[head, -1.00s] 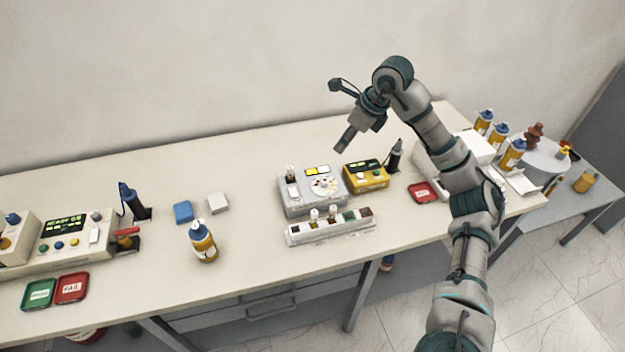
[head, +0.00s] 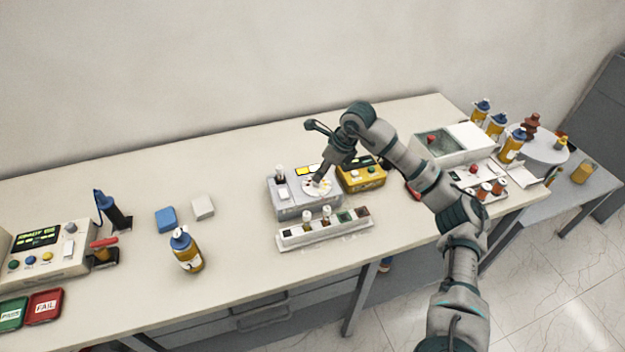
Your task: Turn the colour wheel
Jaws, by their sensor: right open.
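The colour wheel (head: 309,190) is a pale disc with coloured dots on top of a grey box (head: 290,208) near the middle of the bench. My right gripper (head: 318,181) is open and points down at the wheel. Its fingertips are at or just above the disc; I cannot tell whether they touch. The gripper hides part of the disc's right side. Yellow display windows show on the box behind the wheel. My left gripper is not in view.
A yellow meter (head: 365,178) stands close right of the grey box. A rack with small vials (head: 325,232) lies in front of it. A blue-capped bottle (head: 187,252) stands to the left. The bench (head: 120,180) is clear at the back left.

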